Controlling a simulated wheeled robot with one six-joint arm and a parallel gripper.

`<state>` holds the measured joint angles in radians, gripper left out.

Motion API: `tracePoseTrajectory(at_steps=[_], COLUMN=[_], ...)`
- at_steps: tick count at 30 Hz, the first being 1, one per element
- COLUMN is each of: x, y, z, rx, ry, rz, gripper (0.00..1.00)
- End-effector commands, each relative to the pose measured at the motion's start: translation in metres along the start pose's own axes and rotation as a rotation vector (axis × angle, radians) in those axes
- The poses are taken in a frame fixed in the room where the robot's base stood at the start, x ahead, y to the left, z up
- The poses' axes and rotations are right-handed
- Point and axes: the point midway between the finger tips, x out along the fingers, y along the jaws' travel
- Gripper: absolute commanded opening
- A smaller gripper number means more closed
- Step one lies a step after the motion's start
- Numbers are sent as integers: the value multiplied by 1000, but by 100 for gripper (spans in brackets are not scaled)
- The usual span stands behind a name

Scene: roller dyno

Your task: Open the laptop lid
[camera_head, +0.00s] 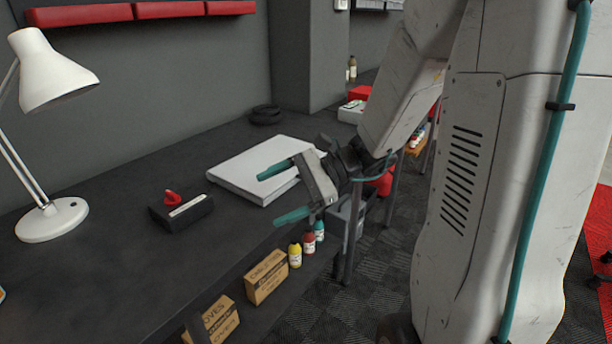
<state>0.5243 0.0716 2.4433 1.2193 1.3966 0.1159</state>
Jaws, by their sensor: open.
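The laptop (236,177) is a flat white slab lying on the dark workbench, and its lid is shut. My gripper (274,196) is at the laptop's right front side, with its two teal fingers spread wide and nothing between them. The upper finger overlaps the laptop's top in the picture; I cannot tell whether it touches. The lower finger is in front of the bench's front edge. The gripper hides the laptop's right part.
A dark box with a red part (181,211) sits left of the laptop. A white lamp (52,221) stands further left. A black coil (264,115) lies behind the laptop. Cardboard boxes (266,277) and several bottles (295,254) stand on the lower shelf. The bench between lamp and box is clear.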

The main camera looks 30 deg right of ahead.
Motion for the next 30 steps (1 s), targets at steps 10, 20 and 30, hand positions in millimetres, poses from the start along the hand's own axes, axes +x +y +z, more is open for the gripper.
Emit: tracePoseTrajectory(at_steps=[10, 20, 30], x=[-101, -130, -98], y=[-58, -62, -103], z=[-169, -218, -227], rx=[521, 626, 624], ry=[-89, -95, -95], rz=[-748, -945, -942], gripper=[85, 85, 85])
